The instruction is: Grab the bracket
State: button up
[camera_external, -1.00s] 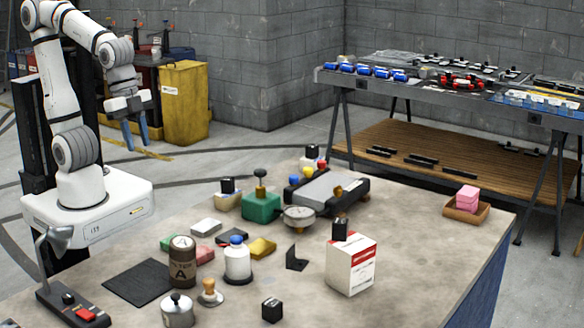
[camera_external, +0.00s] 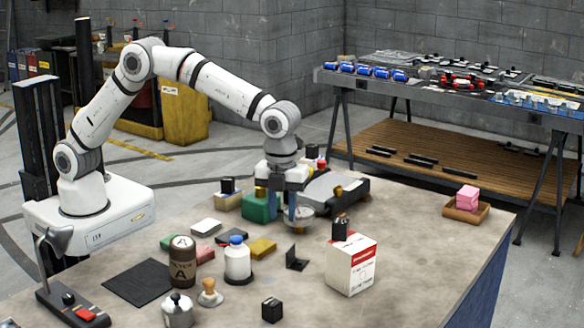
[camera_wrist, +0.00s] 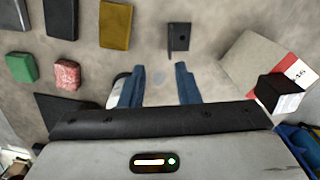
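The bracket (camera_external: 297,258) is a small black L-shaped piece standing on the worktable, left of the white box. In the wrist view the bracket (camera_wrist: 179,38) shows at the top, right of centre, with a small hole in its flat part. My gripper (camera_external: 292,210) hangs pointing down behind the bracket, above the table near the round gauge. In the wrist view my gripper (camera_wrist: 159,84) has its two blue fingers spread apart with nothing between them. The bracket lies beyond the fingertips, not touched.
A white box (camera_external: 350,266) with a red stripe and a black item on top stands right of the bracket. A yellow block (camera_external: 263,248) and a white bottle (camera_external: 237,262) stand to its left. The round gauge (camera_external: 299,211) and grey machine crowd the gripper. The table's right side is mostly clear.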

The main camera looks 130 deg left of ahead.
aim_at(292, 247)
jog(key=shift+w+a+f+m, duration=0.25)
jog(key=shift+w+a+f, duration=0.1)
jog(key=shift+f, duration=0.25)
jog(key=shift+w+a+f+m, duration=0.25)
jog(key=shift+w+f, duration=0.1)
jog(key=shift+f, duration=0.55)
notch_tip(292, 247, down, 7)
jog(key=shift+w+f+p, duration=0.1)
jog(key=shift+f+p, duration=0.05)
jog(key=shift+p, duration=0.95)
grip_shut()
